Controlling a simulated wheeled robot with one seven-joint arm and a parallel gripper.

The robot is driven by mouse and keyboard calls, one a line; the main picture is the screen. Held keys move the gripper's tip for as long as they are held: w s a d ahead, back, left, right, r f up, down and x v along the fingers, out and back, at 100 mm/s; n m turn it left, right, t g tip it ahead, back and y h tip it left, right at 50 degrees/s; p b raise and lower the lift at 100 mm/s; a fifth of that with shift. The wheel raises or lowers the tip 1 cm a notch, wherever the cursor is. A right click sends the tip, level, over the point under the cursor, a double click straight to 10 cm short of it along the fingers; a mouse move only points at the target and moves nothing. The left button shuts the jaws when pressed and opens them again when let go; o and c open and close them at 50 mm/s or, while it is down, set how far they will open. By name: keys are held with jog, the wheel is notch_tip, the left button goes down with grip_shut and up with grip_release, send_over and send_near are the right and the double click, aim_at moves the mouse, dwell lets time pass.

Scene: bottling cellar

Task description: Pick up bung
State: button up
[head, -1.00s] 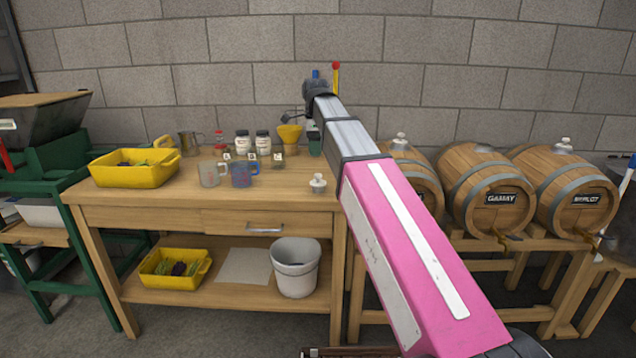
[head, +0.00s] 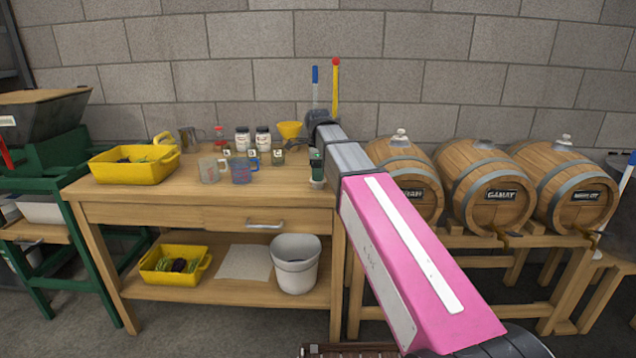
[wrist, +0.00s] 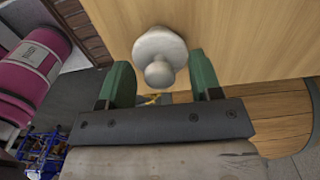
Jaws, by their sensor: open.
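The white bung (wrist: 158,48) stands on the wooden workbench top, its round knob facing my wrist camera. In the head view only a small pale part of the bung (head: 318,184) shows, near the bench's right front corner. My gripper (wrist: 159,66) is open, with its green fingers apart on the left and right of the knob. I see no contact between the fingers and the bung. In the head view my gripper (head: 316,158) is right above the bung and hides most of it.
The workbench (head: 130,198) holds a yellow tub (head: 125,174), a clear jug (head: 210,171), a blue jug (head: 242,172), several jars and a yellow funnel (head: 289,129). Barrels (head: 487,188) with white bungs stand to the right. The bench front between jugs and gripper is clear.

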jog(key=shift+f, duration=0.1)
jog(key=c, duration=1)
